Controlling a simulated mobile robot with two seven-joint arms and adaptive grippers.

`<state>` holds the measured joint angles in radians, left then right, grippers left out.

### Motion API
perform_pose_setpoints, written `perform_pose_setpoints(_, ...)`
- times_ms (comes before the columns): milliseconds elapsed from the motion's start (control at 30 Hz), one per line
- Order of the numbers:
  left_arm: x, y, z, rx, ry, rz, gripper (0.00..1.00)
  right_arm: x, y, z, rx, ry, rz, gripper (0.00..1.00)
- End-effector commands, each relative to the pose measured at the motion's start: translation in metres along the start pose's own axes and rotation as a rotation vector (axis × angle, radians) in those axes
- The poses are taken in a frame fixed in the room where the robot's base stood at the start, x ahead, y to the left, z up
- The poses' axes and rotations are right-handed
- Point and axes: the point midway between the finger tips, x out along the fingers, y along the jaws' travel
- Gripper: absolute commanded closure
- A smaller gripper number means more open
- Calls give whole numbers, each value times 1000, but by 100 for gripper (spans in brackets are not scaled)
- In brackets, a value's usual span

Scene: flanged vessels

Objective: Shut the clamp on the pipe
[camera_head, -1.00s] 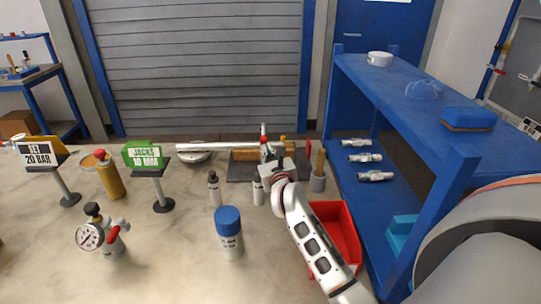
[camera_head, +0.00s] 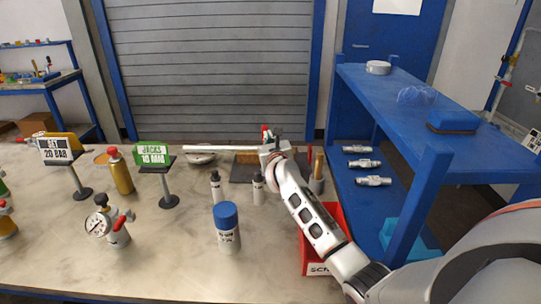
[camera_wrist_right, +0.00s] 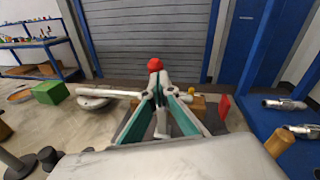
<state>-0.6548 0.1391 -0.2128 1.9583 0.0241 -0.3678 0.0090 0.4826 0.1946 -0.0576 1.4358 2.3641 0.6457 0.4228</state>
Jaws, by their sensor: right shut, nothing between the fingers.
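The pale pipe (camera_head: 222,149) lies across the back of the bench, left of my right gripper; it also shows in the wrist view (camera_wrist_right: 108,93). A red knob (camera_wrist_right: 155,64) on an upright light-coloured stem, apparently the clamp's handle, rises just beyond the fingers. Its red top also shows in the head view (camera_head: 265,131). My right gripper (camera_wrist_right: 159,95) is shut and empty, its teal-lined fingers right in front of the stem. Whether they touch it I cannot tell. The rest of the clamp is largely hidden behind the gripper. My left gripper is not in view.
Two small white bottles and a blue-capped bottle (camera_head: 228,228) stand in front of the work area. A red bin (camera_head: 313,254) sits below my right arm. A blue shelf unit (camera_head: 433,168) stands at right. Sign stands and a gauge (camera_head: 98,224) are at left.

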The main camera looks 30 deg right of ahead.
Motion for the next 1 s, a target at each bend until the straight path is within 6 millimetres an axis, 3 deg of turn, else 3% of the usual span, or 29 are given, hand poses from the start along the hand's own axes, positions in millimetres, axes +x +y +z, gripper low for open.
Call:
perform_pose_setpoints(300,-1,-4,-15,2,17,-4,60,19,-6,13,-1,-4,1,100)
perform_pose_setpoints(1000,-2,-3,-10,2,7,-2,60,26,-8,14,0,-2,0,100)
